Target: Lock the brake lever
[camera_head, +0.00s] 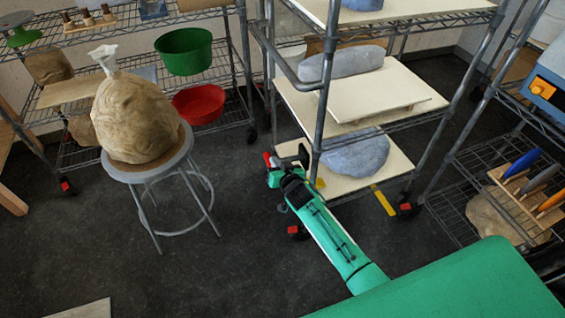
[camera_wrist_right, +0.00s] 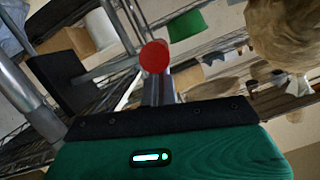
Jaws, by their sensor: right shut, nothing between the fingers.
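My right gripper (camera_head: 279,166) reaches down to the front left corner of the middle rack, beside its lower post. It is shut and holds nothing. A small red part (camera_head: 268,160) shows just past its tip. My left gripper is out of view.
The wire rack (camera_head: 322,90) has shelf boards and grey-blue lumps. Other casters carry red tabs, one (camera_head: 297,232) near my forearm. A stool (camera_head: 165,170) with a bagged brown lump stands left.

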